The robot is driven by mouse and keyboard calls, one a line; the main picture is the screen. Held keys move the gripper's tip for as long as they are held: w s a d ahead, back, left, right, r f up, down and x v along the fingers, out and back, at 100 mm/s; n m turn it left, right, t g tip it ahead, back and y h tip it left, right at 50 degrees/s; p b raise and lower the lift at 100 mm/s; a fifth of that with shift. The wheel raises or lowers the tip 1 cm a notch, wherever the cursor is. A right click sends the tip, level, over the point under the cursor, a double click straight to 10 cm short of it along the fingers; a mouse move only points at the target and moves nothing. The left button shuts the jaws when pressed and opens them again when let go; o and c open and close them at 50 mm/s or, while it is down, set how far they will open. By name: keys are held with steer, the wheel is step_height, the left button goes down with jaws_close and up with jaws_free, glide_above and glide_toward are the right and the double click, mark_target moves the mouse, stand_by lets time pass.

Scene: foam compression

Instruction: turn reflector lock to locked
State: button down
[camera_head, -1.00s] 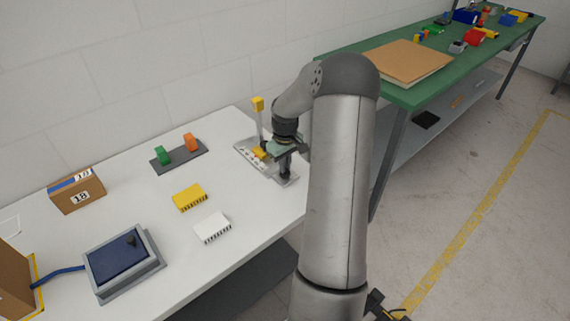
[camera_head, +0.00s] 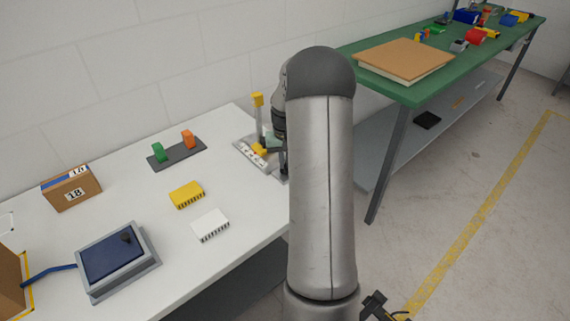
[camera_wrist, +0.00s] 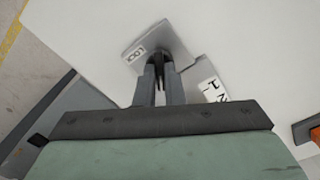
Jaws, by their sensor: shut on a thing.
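The reflector fixture (camera_head: 246,153) stands at the right part of the white table in the head view. It is a grey base with a white marked strip, a yellow block and a yellow-topped post. In the wrist view, a grey plate labelled LOCK (camera_wrist: 165,38) lies under my fingertips. My gripper (camera_wrist: 159,68) points down and is shut on the small dark reflector lock (camera_wrist: 157,60) beside that label. The fingers hide most of the lock, so its angle cannot be told. In the head view, my arm covers most of the gripper and the lock.
A yellow block (camera_head: 187,194), a white block (camera_head: 210,225), a dark holder with green and orange pieces (camera_head: 178,154), a cardboard box (camera_head: 72,189) and a blue-screened device (camera_head: 112,258) lie to the left. A green bench (camera_head: 405,93) stands behind right.

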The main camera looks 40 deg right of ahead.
steer(key=m+b, duration=0.1)
steer(key=m, duration=1)
steer(key=shift+m, duration=0.3)
stand_by(0.4)
steer(key=c, duration=1.5)
jaws_free()
step_height(320, 180, up, 17)
steer(key=shift+r+b, duration=0.2)
steer(key=shift+b, duration=0.25)
